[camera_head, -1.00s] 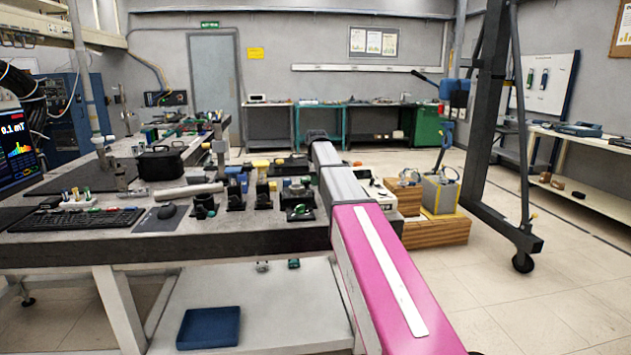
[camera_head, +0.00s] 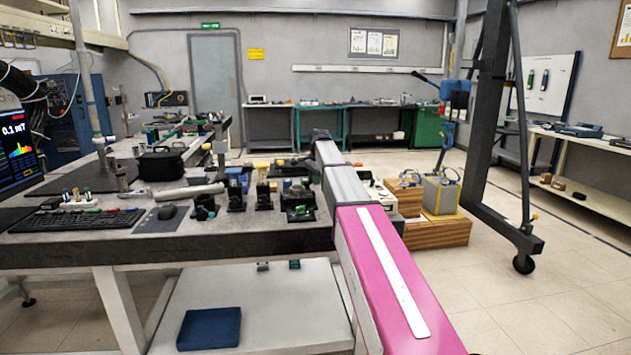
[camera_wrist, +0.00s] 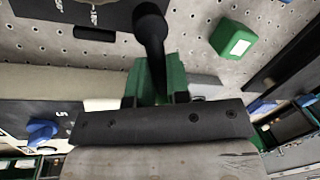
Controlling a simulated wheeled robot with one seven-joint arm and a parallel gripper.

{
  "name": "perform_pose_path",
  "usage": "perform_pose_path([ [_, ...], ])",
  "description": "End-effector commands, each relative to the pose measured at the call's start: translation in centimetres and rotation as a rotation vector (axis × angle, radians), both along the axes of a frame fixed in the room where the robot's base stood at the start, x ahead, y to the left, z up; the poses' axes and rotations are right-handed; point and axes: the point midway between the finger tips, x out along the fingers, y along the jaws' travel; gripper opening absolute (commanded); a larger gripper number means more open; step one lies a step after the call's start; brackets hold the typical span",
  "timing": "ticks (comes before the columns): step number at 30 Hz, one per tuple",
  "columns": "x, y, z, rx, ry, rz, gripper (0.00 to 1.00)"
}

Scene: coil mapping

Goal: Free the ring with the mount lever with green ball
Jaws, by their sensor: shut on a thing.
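In the wrist view, my gripper (camera_wrist: 158,98) shows as a dark bar across the lower middle. It is shut on a green part (camera_wrist: 175,75), mostly hidden behind the bar. A black rod with a rounded end (camera_wrist: 151,25) stands up in front of the green part. I cannot tell whether this is the mount lever, and no green ball or ring is clear there. In the head view, a black mount with a green part (camera_head: 299,210) stands near the table's front edge, just left of my arm. My gripper is hidden behind my arm in that view.
Other black mounts (camera_head: 236,197) stand left of that mount. A grey cylinder (camera_head: 187,192), a black case (camera_head: 160,163) and a keyboard (camera_head: 77,220) lie further left. A green block (camera_wrist: 232,40) sits on the perforated surface in the wrist view.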

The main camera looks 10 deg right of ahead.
Motion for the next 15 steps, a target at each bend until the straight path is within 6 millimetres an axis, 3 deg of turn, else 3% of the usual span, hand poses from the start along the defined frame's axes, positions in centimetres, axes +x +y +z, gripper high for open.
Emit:
perform_pose_path([
  [15,0.93,0.5,0.07,0.001,-0.001,0.256,0.0],
])
